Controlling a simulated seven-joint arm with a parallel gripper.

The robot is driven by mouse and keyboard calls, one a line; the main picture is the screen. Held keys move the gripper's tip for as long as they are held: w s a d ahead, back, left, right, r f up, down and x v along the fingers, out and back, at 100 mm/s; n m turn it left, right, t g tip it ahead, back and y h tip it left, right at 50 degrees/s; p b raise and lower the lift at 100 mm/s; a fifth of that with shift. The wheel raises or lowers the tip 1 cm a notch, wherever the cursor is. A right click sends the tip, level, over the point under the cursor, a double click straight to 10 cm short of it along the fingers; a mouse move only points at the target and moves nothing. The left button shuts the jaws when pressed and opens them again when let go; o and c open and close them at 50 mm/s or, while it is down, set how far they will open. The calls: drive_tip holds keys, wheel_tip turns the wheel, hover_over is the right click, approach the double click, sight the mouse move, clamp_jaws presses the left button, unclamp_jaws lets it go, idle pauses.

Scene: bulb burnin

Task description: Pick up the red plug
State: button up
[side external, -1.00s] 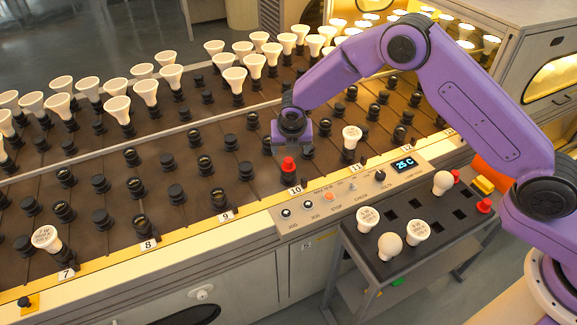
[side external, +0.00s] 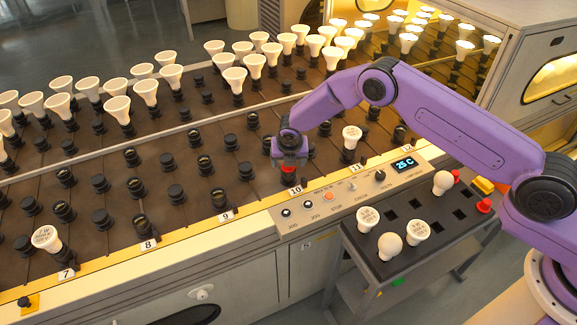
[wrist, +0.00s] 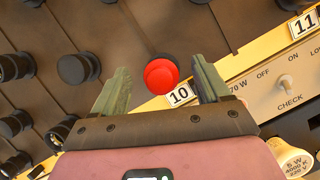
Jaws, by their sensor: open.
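The red plug (wrist: 161,76) sits in a socket by the label 10, near the front rail of the machine. In the side external view only a little of the red plug (side external: 288,170) shows below my gripper (side external: 288,160). In the wrist view my gripper (wrist: 163,88) is open. Its two fingers are on either side of the red plug, with gaps on both sides. Whether the fingertips are level with the plug or above it I cannot tell.
Black sockets stand around the plug, one close to its left (wrist: 75,68). The control panel (side external: 350,190) lies just right. A cart (side external: 385,268) holds several bulbs and two more red plugs (side external: 485,206). Bulbs stand in rows behind.

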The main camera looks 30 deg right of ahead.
drive_tip(key=c, duration=1.1)
drive_tip(key=shift+r, duration=0.1)
